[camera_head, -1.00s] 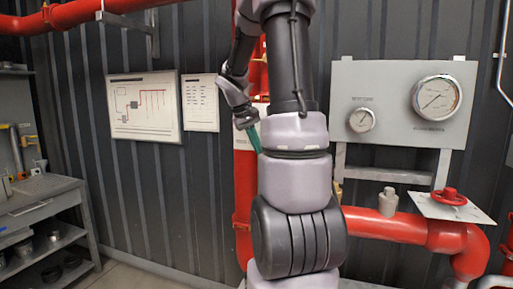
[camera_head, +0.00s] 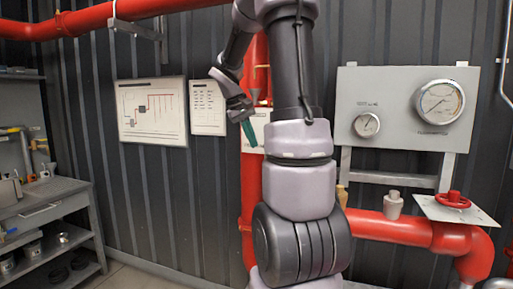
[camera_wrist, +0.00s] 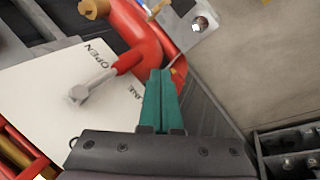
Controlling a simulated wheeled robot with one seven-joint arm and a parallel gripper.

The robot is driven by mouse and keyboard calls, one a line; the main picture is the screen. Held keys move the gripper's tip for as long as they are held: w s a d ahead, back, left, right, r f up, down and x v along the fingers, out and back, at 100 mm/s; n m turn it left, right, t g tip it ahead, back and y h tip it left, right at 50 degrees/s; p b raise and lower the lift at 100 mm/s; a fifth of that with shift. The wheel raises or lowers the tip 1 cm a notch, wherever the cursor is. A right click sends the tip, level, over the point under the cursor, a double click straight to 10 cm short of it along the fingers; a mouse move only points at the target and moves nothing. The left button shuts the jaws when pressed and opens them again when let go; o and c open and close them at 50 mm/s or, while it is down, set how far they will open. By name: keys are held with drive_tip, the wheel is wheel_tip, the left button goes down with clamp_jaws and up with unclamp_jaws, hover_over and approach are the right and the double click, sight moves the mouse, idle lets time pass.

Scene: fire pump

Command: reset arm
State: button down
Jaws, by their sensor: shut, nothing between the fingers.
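My arm rises in the middle of the head view and bends over at the top. My gripper (camera_head: 249,134) hangs left of the arm column, in front of the wall and a red vertical pipe. Its teal fingers (camera_wrist: 157,100) lie together in the wrist view, with nothing between them. The fingers point toward red pipework and a floor area beyond. They appear apart from the things around them, though depth is hard to judge.
A gauge panel (camera_head: 400,105) and a red valve wheel (camera_head: 453,199) stand right. A workbench (camera_head: 45,200) stands left. A wall diagram (camera_head: 152,110) hangs behind. The wrist view shows a white sign (camera_wrist: 60,95) marked "OPEN" and a red-and-grey lever (camera_wrist: 118,72).

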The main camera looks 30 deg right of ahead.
drive_tip(key=v, duration=0.7)
drive_tip(key=shift+w+a, duration=0.25)
drive_tip(key=shift+a, duration=0.1)
drive_tip(key=s+a+m+t+y, duration=0.1)
drive_tip(key=s+a+t+y, duration=0.5)
drive_tip(key=s+a, duration=1.1)
drive_tip(key=shift+s+a+f+m+t+y, duration=0.3)
drive_tip(key=shift+s+a+t+y, duration=0.1)
drive_tip(key=shift+a+t, duration=0.15)
